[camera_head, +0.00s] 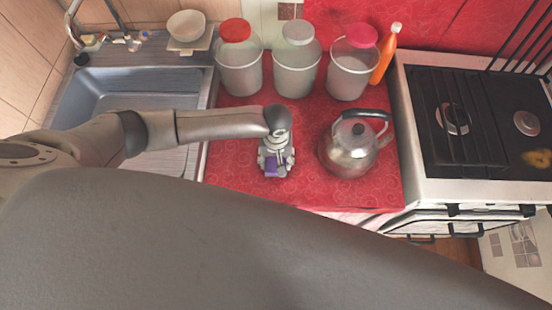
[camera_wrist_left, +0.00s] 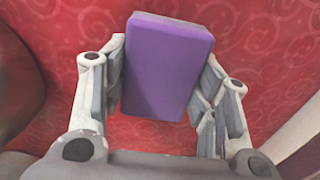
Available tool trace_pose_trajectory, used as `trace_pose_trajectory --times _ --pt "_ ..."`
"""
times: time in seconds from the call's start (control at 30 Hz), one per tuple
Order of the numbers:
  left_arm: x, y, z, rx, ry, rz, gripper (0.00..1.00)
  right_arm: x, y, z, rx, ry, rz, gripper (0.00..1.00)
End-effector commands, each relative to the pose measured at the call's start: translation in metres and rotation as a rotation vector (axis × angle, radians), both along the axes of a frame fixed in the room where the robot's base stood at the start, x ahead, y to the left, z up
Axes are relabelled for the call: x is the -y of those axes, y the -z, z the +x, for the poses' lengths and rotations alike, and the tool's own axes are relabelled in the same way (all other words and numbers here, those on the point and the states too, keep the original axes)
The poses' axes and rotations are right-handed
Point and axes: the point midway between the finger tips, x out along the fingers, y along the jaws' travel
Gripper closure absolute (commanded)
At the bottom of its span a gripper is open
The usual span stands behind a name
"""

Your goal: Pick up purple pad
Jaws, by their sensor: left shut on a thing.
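The purple pad (camera_wrist_left: 165,65) is a rectangular block between the two fingers of my left gripper in the left wrist view. My left gripper (camera_wrist_left: 160,95) is shut on it, with a finger at each long side. In the head view my left gripper (camera_head: 276,165) is over the red counter, left of the kettle, and a small part of the purple pad (camera_head: 271,168) shows at it. Most of the pad is hidden there. I cannot tell whether the pad touches the counter. My right gripper is not in view.
A metal kettle (camera_head: 347,157) stands close to the right of my left gripper. Several containers, including a red-lidded jar (camera_head: 239,68), and an orange bottle (camera_head: 385,55) line the back of the red counter (camera_head: 232,170). A sink (camera_head: 110,95) is left, a stove (camera_head: 470,120) right.

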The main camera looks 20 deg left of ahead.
Motion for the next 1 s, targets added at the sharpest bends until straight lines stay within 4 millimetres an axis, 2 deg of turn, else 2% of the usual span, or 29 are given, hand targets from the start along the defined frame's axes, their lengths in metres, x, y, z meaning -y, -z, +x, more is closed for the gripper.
trace_pose_trajectory --times 0.17,0.43,0.53,0.7,1.0 --pt "0.001 -0.021 0.001 0.003 0.0 -0.004 0.56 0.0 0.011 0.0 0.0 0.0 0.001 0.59" --pt "0.056 -0.086 -0.022 0.003 0.006 -0.009 0.56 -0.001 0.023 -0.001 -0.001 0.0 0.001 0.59" --pt "0.081 -0.096 -0.033 0.001 0.005 -0.008 0.56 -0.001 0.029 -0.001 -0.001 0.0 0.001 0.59" --pt "0.11 -0.111 -0.045 0.0 0.003 -0.005 0.56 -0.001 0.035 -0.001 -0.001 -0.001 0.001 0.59" --pt "0.129 -0.122 -0.053 0.0 -0.001 0.0 0.56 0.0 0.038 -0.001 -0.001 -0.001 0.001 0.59"
